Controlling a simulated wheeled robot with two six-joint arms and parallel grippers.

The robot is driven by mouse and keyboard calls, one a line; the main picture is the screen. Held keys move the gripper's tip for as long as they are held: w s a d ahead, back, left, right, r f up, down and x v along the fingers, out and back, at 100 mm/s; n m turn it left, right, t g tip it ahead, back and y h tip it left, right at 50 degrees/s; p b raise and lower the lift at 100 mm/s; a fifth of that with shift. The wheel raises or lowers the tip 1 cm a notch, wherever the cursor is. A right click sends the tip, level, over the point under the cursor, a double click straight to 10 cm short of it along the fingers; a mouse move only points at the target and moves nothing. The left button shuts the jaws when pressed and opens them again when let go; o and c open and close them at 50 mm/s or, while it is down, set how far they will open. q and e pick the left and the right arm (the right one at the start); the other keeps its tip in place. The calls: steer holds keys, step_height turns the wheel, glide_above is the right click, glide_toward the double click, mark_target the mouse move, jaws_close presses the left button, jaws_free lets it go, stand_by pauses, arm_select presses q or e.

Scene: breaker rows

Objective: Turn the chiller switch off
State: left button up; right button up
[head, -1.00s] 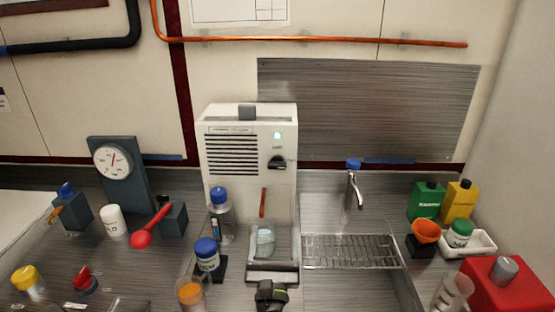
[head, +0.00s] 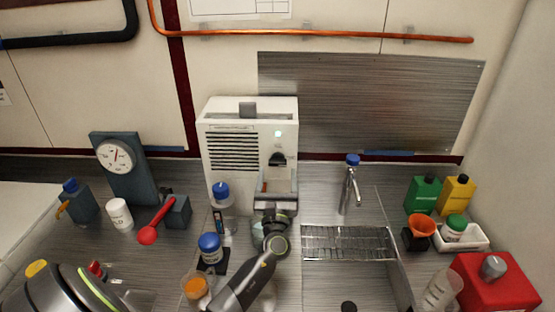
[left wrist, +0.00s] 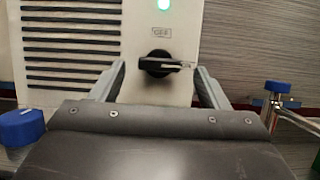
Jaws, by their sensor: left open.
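The chiller (head: 231,171) is a white box with dark vent slots, standing against the back wall. Its switch (head: 277,159) is a black rotary knob on the right of its front. My left gripper (head: 277,181) is open, just below the switch in the head view. In the left wrist view its fingers (left wrist: 160,78) stand either side of the knob, apart from it.
Blue-capped bottles (head: 211,249) and an orange-topped jar (head: 196,287) stand left of my left arm. A tap (head: 350,188) and wire rack (head: 345,242) are to the right.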

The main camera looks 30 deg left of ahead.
mark_target(277, 165)
arm_select(q)
steer(key=shift+x, duration=1.25)
steer(key=shift+w+a+r+p, duration=0.1)
steer(key=shift+w+a+p, duration=0.2)
steer(key=shift+w+p, duration=0.05)
arm_select(e)
steer(key=shift+w+a+r, duration=0.1)
steer(key=shift+a+r, duration=0.45)
